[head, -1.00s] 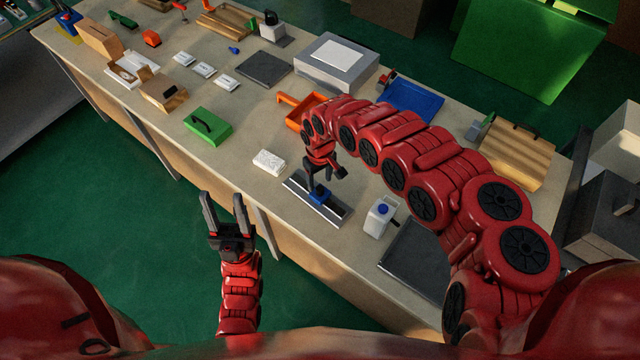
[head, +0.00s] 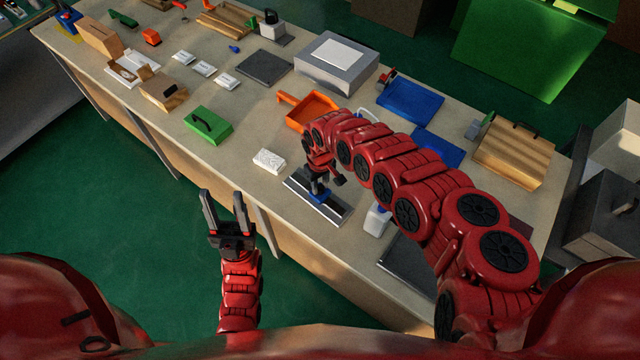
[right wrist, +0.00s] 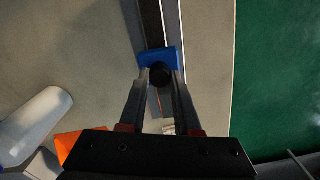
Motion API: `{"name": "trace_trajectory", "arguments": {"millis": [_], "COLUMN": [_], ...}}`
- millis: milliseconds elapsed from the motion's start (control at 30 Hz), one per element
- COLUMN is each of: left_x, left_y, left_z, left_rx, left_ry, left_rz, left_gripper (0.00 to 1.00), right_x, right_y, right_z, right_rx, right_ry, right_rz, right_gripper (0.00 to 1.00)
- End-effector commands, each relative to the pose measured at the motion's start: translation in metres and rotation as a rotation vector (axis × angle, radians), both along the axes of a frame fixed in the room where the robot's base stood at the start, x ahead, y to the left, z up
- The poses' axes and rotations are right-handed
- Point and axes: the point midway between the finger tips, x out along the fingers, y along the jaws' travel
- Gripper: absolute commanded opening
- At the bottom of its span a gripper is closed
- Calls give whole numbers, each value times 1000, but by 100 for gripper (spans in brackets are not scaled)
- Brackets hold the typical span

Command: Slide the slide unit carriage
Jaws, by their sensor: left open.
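The slide unit (head: 334,209) is a dark and silver rail along the front edge of the bench. Its blue carriage (head: 320,195) sits around the middle of the rail, partly hidden by my right gripper (head: 319,184). In the right wrist view, the blue carriage (right wrist: 158,55) carries a round black knob (right wrist: 160,76). The right fingertips (right wrist: 162,76) are on either side of the knob; whether they press on it I cannot tell. My left gripper (head: 226,198) is open and empty, in front of the bench and away from the rail.
A white patterned block (head: 269,160) lies just left of the rail. A white bottle (head: 377,221) stands to its right, partly behind my right arm. An orange tray (head: 311,110) and a green case (head: 208,125) lie farther back. Bare bench (head: 240,175) shows at the front left.

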Motion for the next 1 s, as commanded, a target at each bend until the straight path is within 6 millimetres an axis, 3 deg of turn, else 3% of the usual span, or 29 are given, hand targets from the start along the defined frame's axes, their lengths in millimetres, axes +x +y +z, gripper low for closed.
{"name": "trace_trajectory", "arguments": {"millis": [67, 1000], "left_x": [0, 0], "left_y": [0, 0], "left_z": [0, 0], "left_rx": [0, 0], "left_ry": [0, 0], "left_rz": [0, 0], "left_gripper": [50, 50], "right_x": [0, 0], "right_y": [0, 0], "right_z": [0, 0], "right_rx": [0, 0], "right_ry": [0, 0], "right_rz": [0, 0], "right_gripper": [0, 0]}}
